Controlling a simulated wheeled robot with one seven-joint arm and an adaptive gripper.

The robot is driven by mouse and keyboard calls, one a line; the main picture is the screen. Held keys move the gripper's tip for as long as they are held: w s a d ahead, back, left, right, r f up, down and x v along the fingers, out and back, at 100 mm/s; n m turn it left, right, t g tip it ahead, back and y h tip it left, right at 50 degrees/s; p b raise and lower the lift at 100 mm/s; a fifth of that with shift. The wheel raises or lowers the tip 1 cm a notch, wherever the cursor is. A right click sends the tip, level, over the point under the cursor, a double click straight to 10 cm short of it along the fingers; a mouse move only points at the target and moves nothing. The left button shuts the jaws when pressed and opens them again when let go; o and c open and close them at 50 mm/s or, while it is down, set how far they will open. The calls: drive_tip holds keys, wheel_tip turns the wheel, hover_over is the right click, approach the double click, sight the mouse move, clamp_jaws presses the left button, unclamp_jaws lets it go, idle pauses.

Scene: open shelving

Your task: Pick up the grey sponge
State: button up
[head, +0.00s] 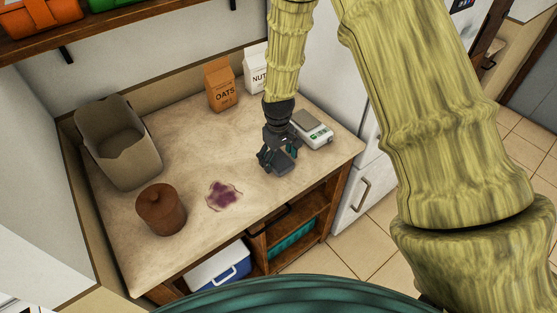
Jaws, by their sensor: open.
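A dark grey block that looks like the grey sponge (281,166) lies on the countertop near its front right edge. My gripper (277,157) points down right over it, with its fingers apart and teal pads showing. The fingers partly cover the block, so I cannot tell whether they touch it or how far it sits between them.
A kitchen scale (319,137) stands close to the right of my gripper. An oats carton (221,84) and a white carton (256,68) stand behind. Bare countertop (190,135) lies between.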

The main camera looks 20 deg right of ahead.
drive_tip(key=shift+f, duration=0.2)
drive_tip(key=c, duration=0.9)
drive_tip(key=shift+r, duration=0.1)
drive_tip(key=shift+r+b, duration=1)
drive_tip(key=shift+r, duration=0.55)
drive_tip(key=s+b, duration=0.1)
drive_tip(key=s, duration=0.4)
drive_tip(key=s+d+r+b, duration=0.1)
drive_tip(key=s+b, duration=0.1)
drive_tip(key=s, duration=0.3)
drive_tip(key=s+b, duration=0.1)
drive_tip(key=s, duration=0.5)
drive_tip(key=shift+d+r, duration=0.15)
drive_tip(key=shift+r, duration=0.2)
